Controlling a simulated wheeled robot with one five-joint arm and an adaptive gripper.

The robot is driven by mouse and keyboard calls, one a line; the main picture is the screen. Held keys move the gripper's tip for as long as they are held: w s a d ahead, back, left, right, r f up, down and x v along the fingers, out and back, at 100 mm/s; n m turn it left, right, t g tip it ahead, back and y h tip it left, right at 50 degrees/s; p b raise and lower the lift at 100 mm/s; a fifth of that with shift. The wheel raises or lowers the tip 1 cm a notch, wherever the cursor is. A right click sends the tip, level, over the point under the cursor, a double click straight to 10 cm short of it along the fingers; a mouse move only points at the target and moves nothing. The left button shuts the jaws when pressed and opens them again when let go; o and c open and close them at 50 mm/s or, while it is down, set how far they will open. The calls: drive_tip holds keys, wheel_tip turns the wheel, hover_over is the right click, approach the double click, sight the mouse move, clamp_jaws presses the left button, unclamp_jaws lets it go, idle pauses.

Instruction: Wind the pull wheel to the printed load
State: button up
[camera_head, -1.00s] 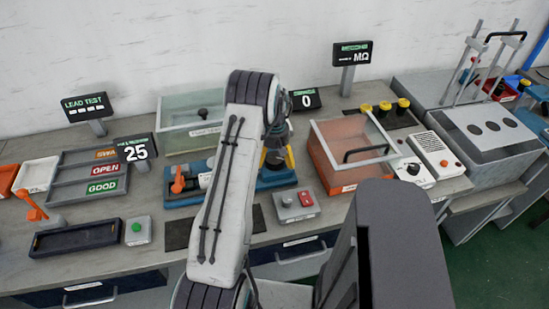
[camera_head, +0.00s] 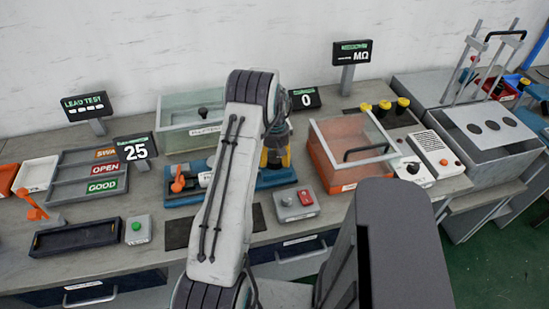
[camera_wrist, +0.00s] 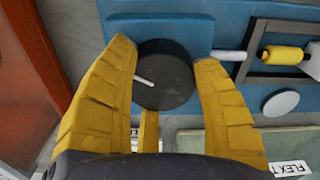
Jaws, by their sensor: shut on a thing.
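The pull wheel (camera_wrist: 165,76) is a dark round disc with a short white mark on its left part, seen in the wrist view on a blue fixture (camera_wrist: 185,25). My gripper (camera_wrist: 165,72) has its yellow fingers closed on the wheel from both sides. In the head view my gripper (camera_head: 275,158) is at the right end of the blue fixture (camera_head: 275,178), and my arm hides the wheel. A display (camera_head: 137,150) reads 25; its small heading is unclear. A second display (camera_head: 304,99), partly behind my arm, reads 0.
A clear-lidded orange box (camera_head: 330,160) stands close right of my gripper. A small box with a red button (camera_head: 306,197) sits in front. A clear bin (camera_head: 180,120) stands behind the fixture. Sorting trays (camera_head: 75,180) lie to the left.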

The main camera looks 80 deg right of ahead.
sight(275, 156)
drive_tip(key=shift+f+m+b, duration=0.2)
drive_tip(key=shift+m+b, duration=0.3)
drive_tip(key=shift+b, duration=0.05)
drive_tip(key=shift+c, duration=0.4)
drive_tip(key=shift+r+m+b, duration=0.15)
drive_tip(key=shift+m+b, duration=0.45)
drive_tip(key=shift+m, duration=0.5)
drive_tip(key=o, duration=1.3)
drive_tip(key=shift+c, duration=0.2)
drive_tip(key=shift+r, duration=0.15)
wheel_tip(275, 156, up, 12)
